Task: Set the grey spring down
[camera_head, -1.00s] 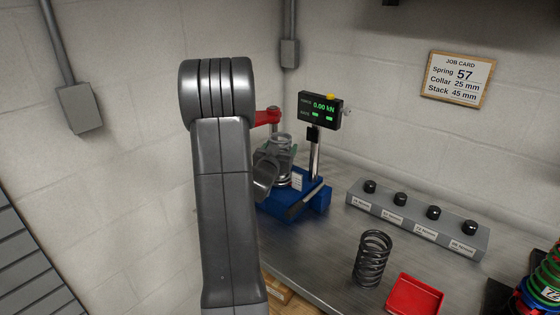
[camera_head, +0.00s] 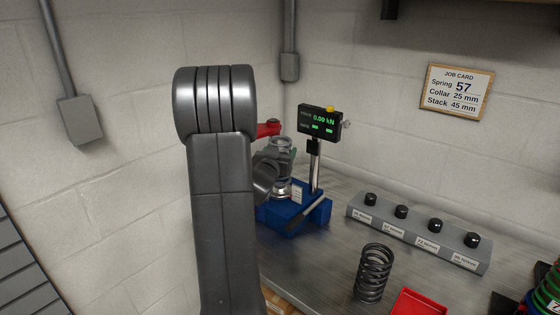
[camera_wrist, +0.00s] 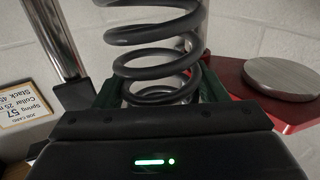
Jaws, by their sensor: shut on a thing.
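The grey spring (camera_wrist: 155,70) fills the upper middle of the wrist view, between the green-edged jaws of my gripper (camera_wrist: 158,92), which is shut on it. In the head view my gripper (camera_head: 266,172) is partly hidden behind my arm, over the blue dyno base (camera_head: 312,212). The held spring (camera_head: 281,165) shows there as grey coils above that base. I cannot tell whether its lower end touches the base. A second dark spring (camera_head: 373,274) stands upright on the bench.
A red dyno arm with a round plate (camera_wrist: 280,76) is close on the right in the wrist view. The dyno display (camera_head: 320,122) reads 0.00 kN. A grey block with black knobs (camera_head: 418,238), a red tray (camera_head: 418,303) and coloured springs (camera_head: 545,290) are at right.

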